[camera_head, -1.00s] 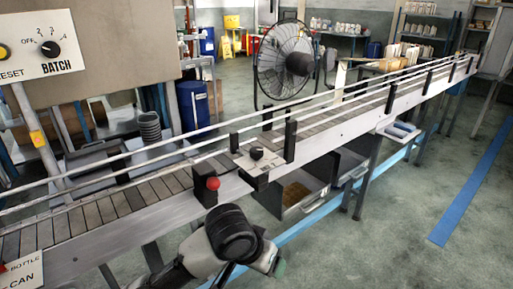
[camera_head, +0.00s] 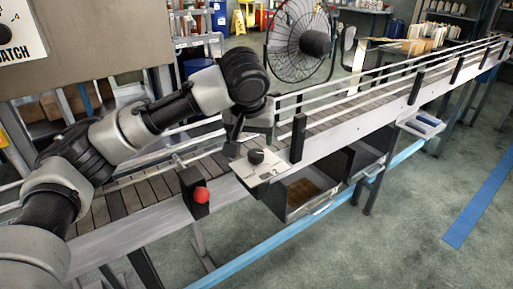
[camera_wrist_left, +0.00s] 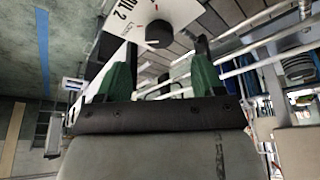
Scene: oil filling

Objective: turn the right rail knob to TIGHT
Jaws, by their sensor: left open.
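The rail knob (camera_head: 256,156) is a small black dial on a white label plate (camera_head: 268,172) at the conveyor's near side. In the left wrist view the knob (camera_wrist_left: 155,33) shows beyond and between the fingertips, with a red mark near it; the small print by it is too small to read. My left gripper (camera_head: 248,138) is just above and behind the knob in the head view, apart from it as far as I can tell. Its green fingers are spread and empty in the left wrist view (camera_wrist_left: 164,55). My right gripper is not in view.
A red button (camera_head: 201,194) on a black box sits left of the plate. Black rail posts (camera_head: 298,138) and white guide rails line the conveyor (camera_head: 125,197). Grey bins (camera_head: 305,190) hang below. A large fan (camera_head: 300,42) stands behind.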

